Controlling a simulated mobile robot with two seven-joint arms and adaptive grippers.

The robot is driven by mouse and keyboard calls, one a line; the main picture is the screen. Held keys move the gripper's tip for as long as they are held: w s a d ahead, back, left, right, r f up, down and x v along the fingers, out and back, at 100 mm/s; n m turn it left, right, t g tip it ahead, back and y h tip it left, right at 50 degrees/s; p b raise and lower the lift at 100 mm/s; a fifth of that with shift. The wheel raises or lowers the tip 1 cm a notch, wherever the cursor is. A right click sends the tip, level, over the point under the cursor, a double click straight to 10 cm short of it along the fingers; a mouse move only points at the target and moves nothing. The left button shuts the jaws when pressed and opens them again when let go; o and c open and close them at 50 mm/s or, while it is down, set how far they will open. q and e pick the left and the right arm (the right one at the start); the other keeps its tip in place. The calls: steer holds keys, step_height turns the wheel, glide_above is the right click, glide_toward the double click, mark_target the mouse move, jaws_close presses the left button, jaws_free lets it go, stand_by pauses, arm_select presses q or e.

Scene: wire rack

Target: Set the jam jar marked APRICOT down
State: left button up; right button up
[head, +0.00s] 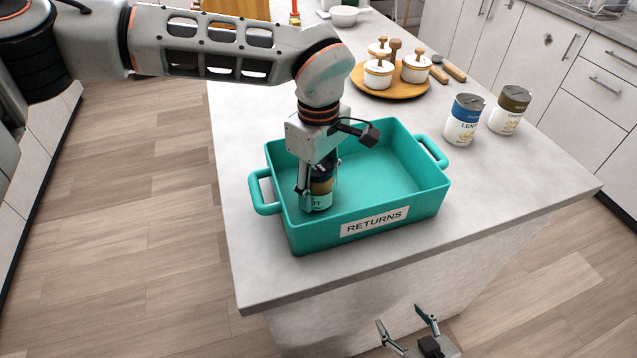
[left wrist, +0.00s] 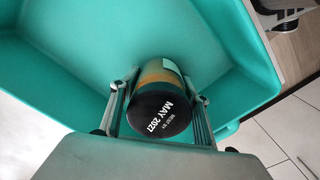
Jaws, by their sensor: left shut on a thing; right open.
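The jam jar (head: 321,188) is inside the left part of the teal tub marked RETURNS (head: 430,205). Only part of its label shows, ending in "OT". In the left wrist view its dark lid (left wrist: 160,117) reads "BEST BY MAY 2027". My left gripper (head: 318,190) reaches down into the tub and is shut on the jar, with one finger on each side in the left wrist view (left wrist: 160,100). Whether the jar's base touches the tub floor I cannot tell. My right gripper (head: 408,323) is open and empty, low in front of the counter.
Two cans, one with a blue band (head: 464,120) and one with a brown band (head: 510,110), stand right of the tub. A round wooden board (head: 385,92) with white lidded pots is behind it. The tub's right part is empty. The counter (head: 530,185) is clear at front right.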

arm_select(q)
steer(key=o, duration=1.5)
steer(key=shift+o, duration=0.7)
steer(key=shift+r, duration=0.15)
